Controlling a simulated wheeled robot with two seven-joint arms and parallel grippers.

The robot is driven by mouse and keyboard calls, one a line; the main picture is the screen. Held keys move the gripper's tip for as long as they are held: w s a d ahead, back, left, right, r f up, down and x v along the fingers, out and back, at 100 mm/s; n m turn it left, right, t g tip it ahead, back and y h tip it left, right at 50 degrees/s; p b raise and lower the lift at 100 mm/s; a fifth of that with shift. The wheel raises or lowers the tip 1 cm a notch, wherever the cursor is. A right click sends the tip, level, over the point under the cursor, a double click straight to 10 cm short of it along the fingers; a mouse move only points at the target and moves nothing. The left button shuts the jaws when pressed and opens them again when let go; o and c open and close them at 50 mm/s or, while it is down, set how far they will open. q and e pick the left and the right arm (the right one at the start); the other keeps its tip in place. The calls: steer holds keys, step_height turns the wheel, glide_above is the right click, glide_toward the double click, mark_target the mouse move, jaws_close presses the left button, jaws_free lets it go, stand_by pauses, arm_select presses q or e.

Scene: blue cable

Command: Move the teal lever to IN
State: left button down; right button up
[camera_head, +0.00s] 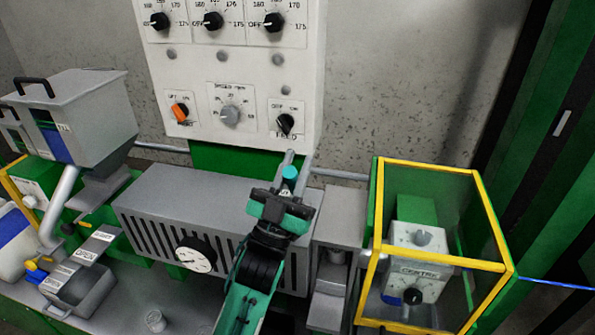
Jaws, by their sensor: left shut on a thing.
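The teal lever shows only as a small teal knob (289,173) in front of the lower edge of the white control panel, above the grey slotted housing. My left gripper (292,168) is shut on this knob, with one grey finger on each side of it. The gripper's dark body and my teal and black arm come up from the bottom of the view and hide what lies below the knob. The lever's shaft, base and any IN mark are hidden or cannot be made out. My right gripper is not in view.
The white control panel (240,65) with several knobs stands behind the gripper. A yellow-framed clear guard (375,215) around a box marked CENTRE stands at right. The grey slotted housing (150,205) has a round gauge (196,254). A grey hopper (95,95) stands at left.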

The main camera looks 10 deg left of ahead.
arm_select(q)
steer(key=shift+f, duration=0.2)
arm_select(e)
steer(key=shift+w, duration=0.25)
arm_select(q)
steer(key=c, duration=1.4)
jaws_free()
steer(key=shift+o, duration=0.8)
steer(key=shift+s+r, duration=0.1)
steer(key=shift+s, duration=0.05)
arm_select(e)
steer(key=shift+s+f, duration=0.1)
